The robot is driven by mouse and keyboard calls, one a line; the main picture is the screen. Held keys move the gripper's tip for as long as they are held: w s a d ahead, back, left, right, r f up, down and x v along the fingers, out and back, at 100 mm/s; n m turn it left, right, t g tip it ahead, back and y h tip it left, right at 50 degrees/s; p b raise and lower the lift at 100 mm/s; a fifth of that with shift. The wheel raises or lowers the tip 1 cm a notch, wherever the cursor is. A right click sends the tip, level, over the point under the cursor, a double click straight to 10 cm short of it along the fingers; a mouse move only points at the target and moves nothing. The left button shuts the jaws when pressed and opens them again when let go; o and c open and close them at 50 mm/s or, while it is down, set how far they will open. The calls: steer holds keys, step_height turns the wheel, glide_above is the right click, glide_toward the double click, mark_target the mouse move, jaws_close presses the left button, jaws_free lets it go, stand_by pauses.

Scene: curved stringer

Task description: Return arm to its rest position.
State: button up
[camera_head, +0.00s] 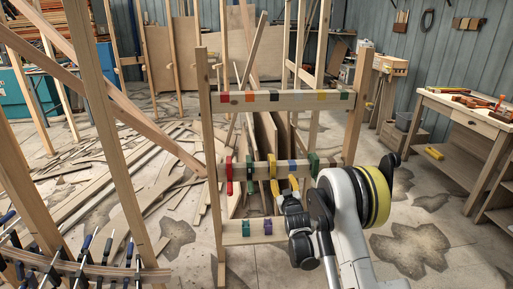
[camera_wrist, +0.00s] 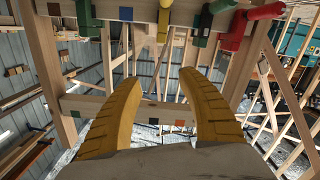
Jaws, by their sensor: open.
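My gripper (camera_head: 293,184) is in front of the wooden rack's middle rail in the head view, at the end of my white arm. In the wrist view its two curved yellow fingers (camera_wrist: 158,85) stand wide apart with nothing between them. Clamps hang on the middle rail: a red clamp (camera_head: 229,177), a green clamp (camera_head: 249,172), a yellow clamp (camera_head: 272,168) and another green clamp (camera_head: 314,165). In the wrist view, green (camera_wrist: 236,30) and red (camera_wrist: 264,12) clamps show beyond the fingers at upper right. My arm hides part of the rack's right side.
A curved stringer (camera_head: 85,268) with several clamps is at lower left. Wood scraps (camera_head: 120,180) cover the left floor. A workbench (camera_head: 470,125) with tools stands right. Floor beside my arm is clear.

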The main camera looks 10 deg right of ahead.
steer(key=s+r+m+g, duration=0.2)
steer(key=s+r+g, duration=0.3)
steer(key=s+r, duration=1.3)
steer(key=s+f+g, duration=0.2)
steer(key=s, duration=1.4)
steer(key=s+f+m+g, duration=0.1)
steer(key=s+f+g, duration=0.1)
steer(key=s, duration=1.4)
steer(key=shift+f+g, duration=0.3)
steer(key=shift+g, duration=0.4)
